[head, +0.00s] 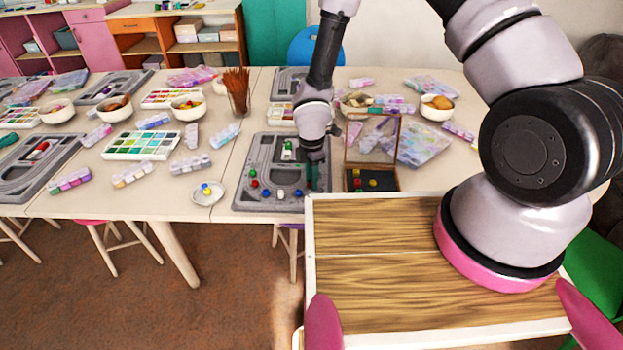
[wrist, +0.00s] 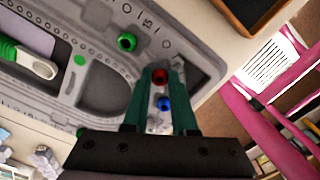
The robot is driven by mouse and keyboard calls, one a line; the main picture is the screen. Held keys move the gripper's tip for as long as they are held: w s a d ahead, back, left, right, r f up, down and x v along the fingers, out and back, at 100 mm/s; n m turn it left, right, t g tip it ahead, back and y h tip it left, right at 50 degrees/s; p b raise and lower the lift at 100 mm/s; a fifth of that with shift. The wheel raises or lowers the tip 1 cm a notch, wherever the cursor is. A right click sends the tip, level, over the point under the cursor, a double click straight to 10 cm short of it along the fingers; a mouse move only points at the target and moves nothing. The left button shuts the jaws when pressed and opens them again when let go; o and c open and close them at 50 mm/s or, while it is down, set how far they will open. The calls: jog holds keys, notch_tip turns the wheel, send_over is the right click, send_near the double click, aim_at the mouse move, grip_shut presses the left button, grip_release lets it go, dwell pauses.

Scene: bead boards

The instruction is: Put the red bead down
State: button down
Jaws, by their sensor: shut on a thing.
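The red bead (wrist: 160,76) shows in the wrist view between the green fingertips of my gripper (wrist: 158,74), which is shut on it. In the head view my gripper (head: 315,178) is over the right part of the grey bead board (head: 240,165); the held bead cannot be made out there. The board also fills much of the wrist view (wrist: 205,62). In the wrist view a blue bead (wrist: 164,103) shows between the fingers, nearer the palm, and a green bead (wrist: 127,42) lies on the board beside the fingertips. I cannot tell the held bead's height over the board.
A small white dish (head: 207,193) with beads stands left of the board. An open box (head: 371,178) with a clear lid stands close on the right, with beads in it. A pale paint set (head: 142,146), bowls and bead boxes cover much of the table.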

jog(key=shift+f, duration=0.15)
jog(key=c, duration=0.7)
grip_release()
notch_tip(320, 180, up, 13)
jog(key=shift+d+f, duration=0.1)
jog(key=shift+f, duration=0.1)
jog(key=w+d+r+m+t+h, duration=0.1)
jog(key=w+d+r+m, duration=0.1)
jog(key=d+r+m, duration=0.7)
jog(key=w+d+r+m+t, duration=0.1)
jog(key=d+r+m+t, duration=0.15)
jog(key=d+r, duration=0.7)
jog(key=s+d+r+m+t+y, duration=0.1)
jog(key=s+r+m, duration=0.4)
jog(key=r, duration=0.2)
jog(key=s+d+r+m+t+y, duration=0.1)
jog(key=s+r+m, duration=0.4)
jog(key=r, duration=0.3)
jog(key=s+d+r+m+t+y, duration=0.1)
jog(key=s+d+r+m, duration=0.1)
jog(key=s+r+m, duration=0.3)
notch_tip(320, 180, up, 3)
jog(key=shift+s+f+m+t, duration=0.15)
jog(key=shift+m+t, duration=0.2)
jog(key=shift+m, duration=0.2)
